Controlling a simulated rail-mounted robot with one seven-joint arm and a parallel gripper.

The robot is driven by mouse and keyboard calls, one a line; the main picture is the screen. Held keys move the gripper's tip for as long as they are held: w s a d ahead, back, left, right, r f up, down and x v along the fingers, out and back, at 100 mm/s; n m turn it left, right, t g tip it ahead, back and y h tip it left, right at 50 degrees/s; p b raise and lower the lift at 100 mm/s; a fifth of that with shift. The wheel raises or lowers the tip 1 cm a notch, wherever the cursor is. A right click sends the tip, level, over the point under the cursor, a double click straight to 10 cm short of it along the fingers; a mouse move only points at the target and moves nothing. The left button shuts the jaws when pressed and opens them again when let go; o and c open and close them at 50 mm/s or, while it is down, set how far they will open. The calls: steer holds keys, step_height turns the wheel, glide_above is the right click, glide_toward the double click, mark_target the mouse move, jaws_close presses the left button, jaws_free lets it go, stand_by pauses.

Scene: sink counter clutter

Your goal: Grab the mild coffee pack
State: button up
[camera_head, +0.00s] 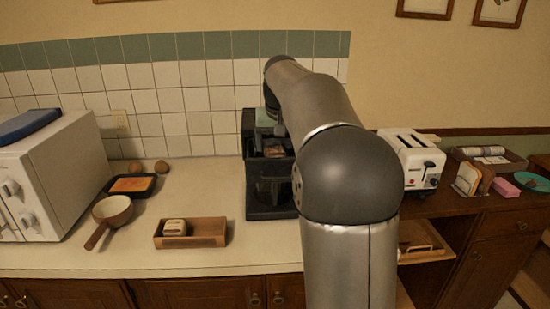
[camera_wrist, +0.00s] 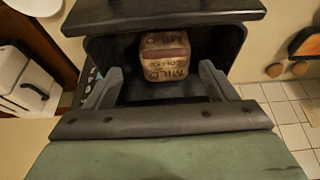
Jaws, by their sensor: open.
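The mild coffee pack (camera_wrist: 166,62) is a brown, boxy pack with "MILD" lettering, sitting inside a dark compartment of the black coffee machine (camera_head: 270,206). In the wrist view it shows upside down, beyond and between the two grey fingers of my gripper (camera_wrist: 161,70). The fingers are wide apart with nothing between their tips, and no contact with the pack shows. In the head view my gripper (camera_head: 270,130) is at the upper part of the machine, partly hidden by my arm. A small brownish patch there may be the pack.
The dark compartment walls (camera_wrist: 240,45) stand close around the fingers. A white toaster (camera_head: 412,160) is to the right. A wooden box (camera_head: 208,231), a pan (camera_head: 113,209) and a white oven (camera_head: 55,175) are to the left. The counter front between box and machine is clear.

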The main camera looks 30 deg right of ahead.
mark_target(275, 151)
steer(key=x, duration=0.4)
steer(key=shift+w+a+f, duration=0.1)
steer(key=shift+a+f, duration=0.2)
steer(key=shift+f, duration=0.1)
steer(key=c, duration=1)
steer(key=shift+c, duration=0.2)
steer(key=shift+r, duration=0.1)
